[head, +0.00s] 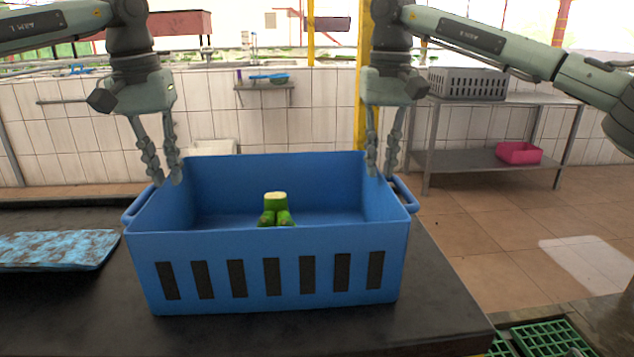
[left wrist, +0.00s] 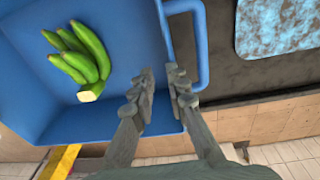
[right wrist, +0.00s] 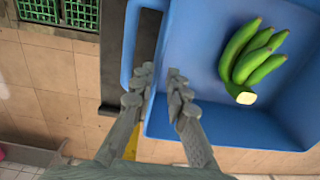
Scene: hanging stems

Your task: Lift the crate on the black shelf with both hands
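The blue crate (head: 270,245) stands upright on the black shelf (head: 440,315), with a loop handle on each side. A green banana bunch (head: 277,212) lies inside it and also shows in the left wrist view (left wrist: 85,55). My left gripper (head: 167,182) is open at the crate's left rim, one finger on the inner side and one on the handle side. My right gripper (head: 380,175) is open at the right rim, its fingers likewise on either side of the wall. The handles show beside the fingers in the left wrist view (left wrist: 203,45) and right wrist view (right wrist: 128,50). Finger contact cannot be told.
A mottled blue slab (head: 55,250) lies on the black surface left of the crate. A metal rack (head: 480,160) behind on the right holds a grey crate (head: 467,83) and a pink bin (head: 519,152). Green crates (head: 550,338) sit low at the right. Space above the crate is clear.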

